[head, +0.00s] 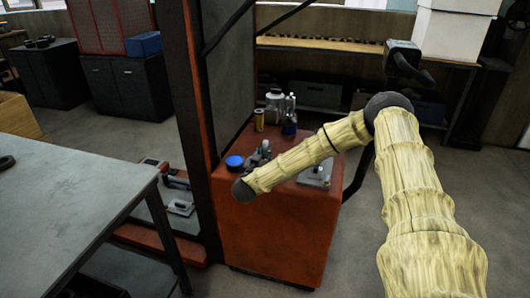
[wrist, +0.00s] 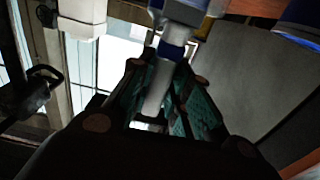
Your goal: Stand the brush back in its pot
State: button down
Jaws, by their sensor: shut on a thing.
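In the wrist view my gripper (wrist: 165,70), with teal finger pads, is shut on a slim white stem with a blue band, which looks like the brush (wrist: 155,92). A wider white-and-blue part shows beyond the fingertips. In the head view the gripper and brush are hard to make out among the small things beyond my forearm's end. A blue round container (head: 234,163) stands at the left of the orange cabinet top (head: 325,170), and a dark blue one (head: 289,127) stands further back. I cannot tell which is the pot.
A silver can (head: 275,105) and a yellow can (head: 259,119) stand at the cabinet's back. A grey flat device (head: 315,174) lies at its right. A dark post with orange edges (head: 190,110) rises at the left. A grey table (head: 70,205) fills the left foreground.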

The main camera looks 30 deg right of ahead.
jog(key=shift+f, duration=0.7)
jog(key=shift+f+b, duration=0.1)
jog(key=shift+b, duration=0.2)
jog(key=c, duration=1.3)
grip_release()
jog(key=shift+o, duration=0.2)
